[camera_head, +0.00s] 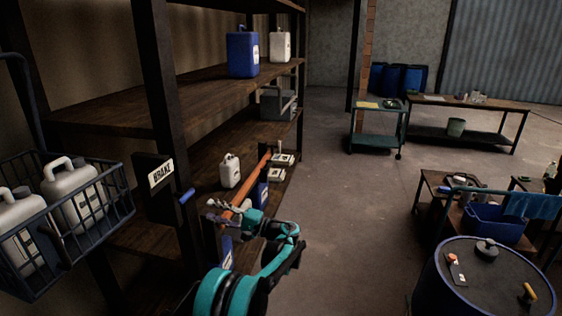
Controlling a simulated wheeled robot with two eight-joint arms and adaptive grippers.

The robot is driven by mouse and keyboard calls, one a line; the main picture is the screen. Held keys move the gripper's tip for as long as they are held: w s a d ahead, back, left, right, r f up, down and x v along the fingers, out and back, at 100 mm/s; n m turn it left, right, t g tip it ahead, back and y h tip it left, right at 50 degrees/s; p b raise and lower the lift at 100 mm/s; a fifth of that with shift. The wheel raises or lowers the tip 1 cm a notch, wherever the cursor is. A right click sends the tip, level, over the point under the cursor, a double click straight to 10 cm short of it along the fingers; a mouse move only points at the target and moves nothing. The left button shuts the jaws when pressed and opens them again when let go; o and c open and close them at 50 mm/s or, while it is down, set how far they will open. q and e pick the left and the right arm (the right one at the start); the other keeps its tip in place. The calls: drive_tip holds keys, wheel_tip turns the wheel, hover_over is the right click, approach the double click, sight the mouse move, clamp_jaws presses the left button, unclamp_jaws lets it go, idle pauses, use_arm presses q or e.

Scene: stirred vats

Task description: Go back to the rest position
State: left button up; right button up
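My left gripper (218,211) is in front of the shelving rack, at the end of my teal and black arm, its fingers toward the left. An orange-brown bar (248,189) runs diagonally up and right from just beside the fingers. I cannot tell whether the fingers grip it or only overlap it in the picture. The fingers are small and dark here, so their opening is unclear. My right gripper is not in view.
The wooden rack (110,113) holds a blue canister (242,53) and white jugs. A wire basket (102,213) with jugs is at left. A blue-rimmed drum (470,275) stands lower right, near a low table with a blue bin (494,224). The middle floor (345,220) is clear.

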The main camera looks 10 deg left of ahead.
use_arm(q)
drive_tip(key=s+m+t+h, duration=0.1)
drive_tip(key=s+t+h, duration=0.1)
drive_tip(key=s+h, duration=0.95)
drive_tip(key=s+d+f+t+h, duration=0.1)
drive_tip(key=s+d+f+h, duration=0.2)
drive_tip(key=s+d, duration=0.2)
drive_tip(key=s+d+f+n+t+h, duration=0.1)
drive_tip(key=s+d, duration=0.4)
drive_tip(key=s, duration=0.6)
drive_tip(key=s+d+f+t+h, duration=0.1)
drive_tip(key=s+d+f+h, duration=0.3)
drive_tip(key=s, duration=0.4)
drive_tip(key=shift+s+d+f+n+h, duration=0.4)
drive_tip(key=shift+d+f, duration=0.2)
drive_tip(key=shift+d, duration=0.3)
